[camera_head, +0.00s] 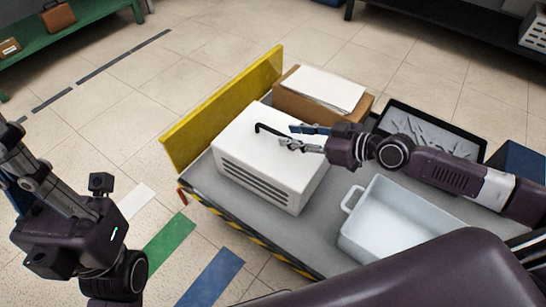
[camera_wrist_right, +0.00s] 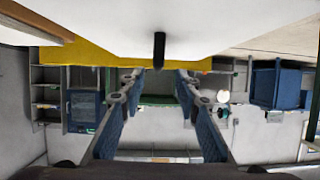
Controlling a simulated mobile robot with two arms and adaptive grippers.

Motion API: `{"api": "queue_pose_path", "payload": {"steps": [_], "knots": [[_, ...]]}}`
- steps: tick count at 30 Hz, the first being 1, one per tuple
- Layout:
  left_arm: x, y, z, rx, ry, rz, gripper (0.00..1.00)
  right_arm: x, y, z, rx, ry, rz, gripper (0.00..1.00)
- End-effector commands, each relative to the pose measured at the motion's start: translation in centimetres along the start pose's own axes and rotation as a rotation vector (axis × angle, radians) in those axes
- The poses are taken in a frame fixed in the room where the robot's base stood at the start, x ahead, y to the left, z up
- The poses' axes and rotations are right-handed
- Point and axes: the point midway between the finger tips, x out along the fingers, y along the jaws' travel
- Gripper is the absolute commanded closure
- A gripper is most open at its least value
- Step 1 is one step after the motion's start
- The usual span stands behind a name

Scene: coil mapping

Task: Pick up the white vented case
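The white vented case (camera_head: 255,150) sits on the grey cart bed (camera_head: 225,200), with dark slots along its front side. A thin black hooked handle (camera_head: 270,130) stands on its top, and shows in the right wrist view as a dark upright bar (camera_wrist_right: 160,50). My right gripper (camera_head: 290,137) is over the top of the case, close to the handle, with its fingers apart. In the right wrist view the fingers (camera_wrist_right: 160,78) show a clear gap with the bar in line with it. Contact cannot be told. My left gripper (camera_head: 14,140) is at the left edge, partly cut off, away from the case.
A cardboard box (camera_head: 295,100) with white sheets stands behind the case, beside a yellow end panel (camera_head: 225,110). A white tub (camera_head: 400,225) and a black tray (camera_head: 435,125) are to the right.

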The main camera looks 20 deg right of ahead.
Motion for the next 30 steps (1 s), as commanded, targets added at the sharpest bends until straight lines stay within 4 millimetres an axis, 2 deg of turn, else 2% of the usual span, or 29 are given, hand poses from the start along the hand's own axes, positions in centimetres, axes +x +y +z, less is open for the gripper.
{"api": "queue_pose_path", "payload": {"steps": [8,15,18,26,30], "knots": [[-0.1,0.0,0.1,-0.001,-0.007,-0.002,1.00,2.1,0.1,-0.1,0.002,0.002,0.001,0.70],[0.1,0.0,0.2,0.002,0.013,0.007,1.00,5.5,0.3,-0.2,0.003,0.003,0.001,0.70],[0.2,0.1,0.2,0.003,0.018,0.009,1.00,6.4,0.3,-0.2,0.002,0.002,0.002,0.70],[0.4,0.1,0.2,0.003,0.020,0.010,1.00,6.7,0.3,-0.2,0.001,0.000,0.002,0.70],[0.4,0.1,0.2,0.003,0.019,0.010,1.00,6.6,0.3,-0.2,0.001,0.000,0.002,0.83]]}}
